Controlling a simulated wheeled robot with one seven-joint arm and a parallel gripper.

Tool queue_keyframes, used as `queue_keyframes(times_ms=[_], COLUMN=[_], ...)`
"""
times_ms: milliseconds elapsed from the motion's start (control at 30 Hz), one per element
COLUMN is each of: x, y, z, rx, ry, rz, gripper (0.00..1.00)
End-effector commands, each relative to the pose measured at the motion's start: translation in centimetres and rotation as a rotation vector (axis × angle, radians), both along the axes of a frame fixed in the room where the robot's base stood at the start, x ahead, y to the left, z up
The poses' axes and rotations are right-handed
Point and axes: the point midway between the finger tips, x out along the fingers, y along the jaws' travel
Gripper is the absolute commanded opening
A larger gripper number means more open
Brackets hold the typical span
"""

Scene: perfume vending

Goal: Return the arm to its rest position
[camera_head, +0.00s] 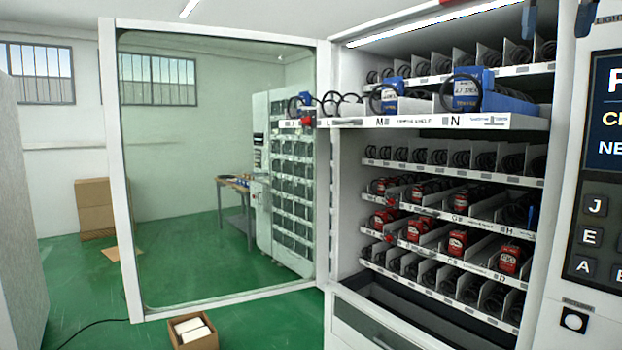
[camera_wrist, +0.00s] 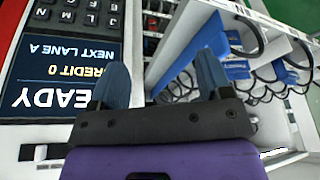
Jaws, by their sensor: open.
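My gripper (camera_wrist: 160,80) shows two blue fingers spread apart in the wrist view, with nothing between them. In the head view the fingertips of my gripper (camera_head: 557,18) hang down at the top right edge, in front of the vending machine's upper right side. The rest of my arm is out of that view. The wrist view shows the machine upside down, with the display panel (camera_wrist: 60,70) to the left of the fingers and blue boxes (camera_wrist: 238,68) to the right.
A shelf (camera_head: 430,121) marked L, M, N sticks out of the machine and carries blue boxes (camera_head: 470,90). Red items (camera_head: 458,243) sit on lower shelves. The glass door (camera_head: 215,170) stands wide open at left. A cardboard box (camera_head: 193,331) is on the green floor.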

Motion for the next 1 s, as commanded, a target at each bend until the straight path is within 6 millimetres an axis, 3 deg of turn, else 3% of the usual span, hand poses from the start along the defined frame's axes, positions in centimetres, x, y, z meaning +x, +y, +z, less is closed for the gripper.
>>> queue_keyframes(times_ms=[167,367,567,900,1000], x=[-2.4,-6.0,-10.2,-18.1,-19.8], y=[1.6,3.8,6.0,8.9,9.3], z=[-3.5,-9.5,-16.8,-31.0,-34.1], rx=[0.000,-0.005,-0.012,-0.027,-0.032], ry=[-0.016,-0.045,-0.073,-0.117,-0.126], rz=[0.066,0.156,0.241,0.367,0.390], gripper=[0.72,0.72,0.72,0.72,0.72])
